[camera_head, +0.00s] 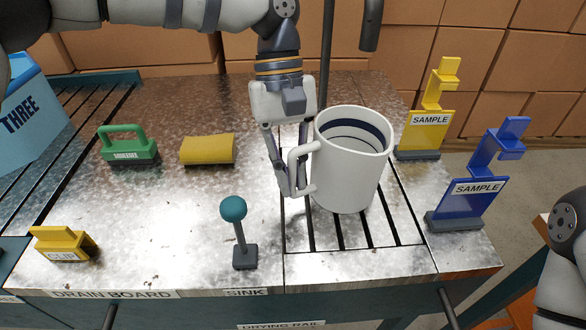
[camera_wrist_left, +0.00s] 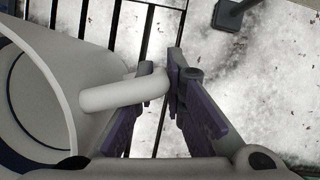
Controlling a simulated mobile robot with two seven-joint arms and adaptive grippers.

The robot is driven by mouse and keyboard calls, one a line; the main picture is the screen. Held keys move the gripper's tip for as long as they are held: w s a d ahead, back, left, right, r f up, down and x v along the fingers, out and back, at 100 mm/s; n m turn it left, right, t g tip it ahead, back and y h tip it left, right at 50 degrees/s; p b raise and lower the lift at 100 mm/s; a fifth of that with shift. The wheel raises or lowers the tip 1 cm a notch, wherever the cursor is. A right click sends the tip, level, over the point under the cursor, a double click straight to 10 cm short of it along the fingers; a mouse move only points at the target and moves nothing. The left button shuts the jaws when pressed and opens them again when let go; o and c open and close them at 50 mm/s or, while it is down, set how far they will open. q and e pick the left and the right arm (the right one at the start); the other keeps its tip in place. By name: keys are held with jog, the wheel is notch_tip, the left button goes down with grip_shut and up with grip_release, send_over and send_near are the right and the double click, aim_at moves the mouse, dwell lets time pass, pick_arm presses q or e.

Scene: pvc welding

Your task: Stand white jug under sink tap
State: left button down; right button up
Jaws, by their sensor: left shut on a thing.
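The white jug (camera_head: 352,165) is upright over the slotted sink grate (camera_head: 400,232), its open mouth facing up. I cannot tell whether its base touches the grate. My left gripper (camera_head: 292,190) reaches down at the jug's left side and is shut on its handle. In the left wrist view the jug (camera_wrist_left: 55,85) is at the left, with its handle between the fingers (camera_wrist_left: 165,95). The dark tap spout (camera_head: 371,22) hangs above and behind the jug, near a dark upright pipe (camera_head: 326,50). My right gripper is not in view.
A teal-knobbed lever (camera_head: 238,235) stands in front of my left gripper. Yellow (camera_head: 425,130) and blue (camera_head: 470,197) sample holders stand to the right. Boxes fill the back.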

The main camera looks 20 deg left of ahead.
pick_arm(q)
jog(key=c, duration=1.7)
grip_release()
jog(key=shift+o, duration=0.2)
jog(key=b+v, duration=0.1)
jog(key=v, duration=1.1)
